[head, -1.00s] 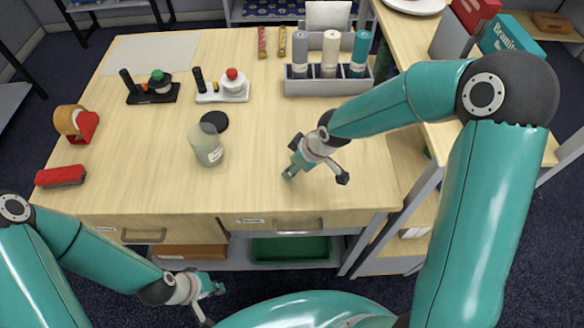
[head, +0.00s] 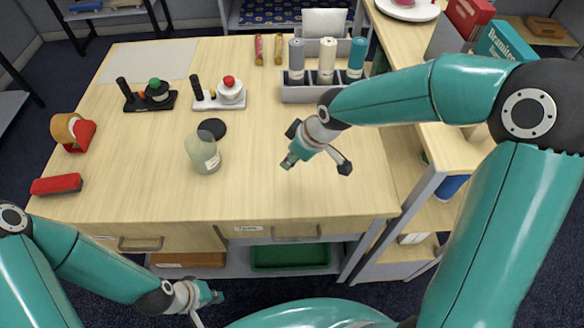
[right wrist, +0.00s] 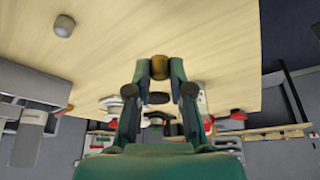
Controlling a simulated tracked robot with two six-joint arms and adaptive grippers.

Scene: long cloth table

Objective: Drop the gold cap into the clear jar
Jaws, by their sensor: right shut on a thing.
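The clear jar (head: 207,158) stands upright on the table with a label on its side. My right gripper (head: 289,162) is above the table to the right of the jar and apart from it. In the right wrist view my right gripper (right wrist: 159,74) is shut on the gold cap (right wrist: 159,66), held between the fingertips. The cap is hard to make out in the head view. My left gripper (head: 216,297) is low in front of the table, away from the jar; its jaws are too small to read.
A black disc (head: 212,128) lies behind the jar. Two small trays (head: 150,104) (head: 218,102) stand farther back. A bottle rack (head: 312,95) is at the back right. A red block (head: 56,185) and a tape dispenser (head: 66,130) are at the left. Bare table separates jar and right gripper.

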